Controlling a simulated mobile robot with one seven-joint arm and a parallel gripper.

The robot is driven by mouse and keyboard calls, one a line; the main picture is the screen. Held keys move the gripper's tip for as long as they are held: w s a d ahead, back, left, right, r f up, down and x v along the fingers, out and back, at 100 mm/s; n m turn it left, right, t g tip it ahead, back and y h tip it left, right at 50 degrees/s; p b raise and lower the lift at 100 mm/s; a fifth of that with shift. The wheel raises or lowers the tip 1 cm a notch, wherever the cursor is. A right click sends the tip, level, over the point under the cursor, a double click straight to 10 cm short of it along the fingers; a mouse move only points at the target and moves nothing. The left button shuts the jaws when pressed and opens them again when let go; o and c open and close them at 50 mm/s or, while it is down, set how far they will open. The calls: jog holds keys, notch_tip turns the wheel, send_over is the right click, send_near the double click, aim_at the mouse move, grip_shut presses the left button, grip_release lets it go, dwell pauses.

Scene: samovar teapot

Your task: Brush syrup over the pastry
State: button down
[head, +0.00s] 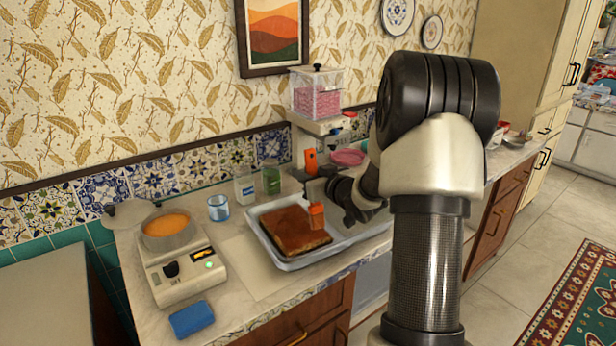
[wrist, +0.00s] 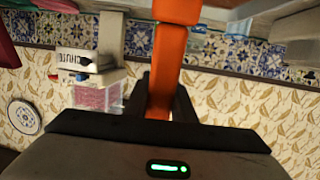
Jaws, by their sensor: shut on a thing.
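The pastry (head: 285,226) is a brown slab lying in a pale tray (head: 287,264) on the counter. My gripper (head: 314,186) is above the tray, to the right of the pastry's middle, partly hidden by my arm. It is shut on an orange brush (head: 316,212), held roughly upright with its head down at the pastry's right part. I cannot tell whether the bristles touch the pastry. In the wrist view the orange handle (wrist: 168,62) runs between the dark fingers. Orange syrup (head: 167,225) fills a pot (head: 168,241) on a small cooker at left.
The cooker (head: 182,274) stands left of the tray, with a blue sponge (head: 191,319) in front. A blue glass (head: 218,207), a white container (head: 244,188) and a green one (head: 271,180) stand behind the tray. A dispenser with pink contents (head: 317,98) stands at the back.

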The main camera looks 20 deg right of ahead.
jog(key=r+p+x, duration=0.1)
jog(key=r+x, duration=0.1)
jog(key=x, duration=1.1)
jog(key=shift+w+r, duration=0.25)
jog(key=shift+w, duration=0.2)
dwell(0.3)
jog(key=shift+a, duration=0.1)
notch_tip(320, 180, up, 7)
jog(key=p, duration=0.5)
jog(key=shift+p, duration=0.4)
jog(key=shift+s+r+p, duration=0.1)
jog(key=shift+s+p, duration=0.05)
jog(key=shift+p, duration=0.15)
dwell(0.5)
jog(key=s+f+g+p, duration=0.2)
jog(key=s+f+p, duration=0.3)
jog(key=s+f, duration=0.2)
jog(key=shift+d+f, duration=0.25)
jog(key=shift+d, duration=0.15)
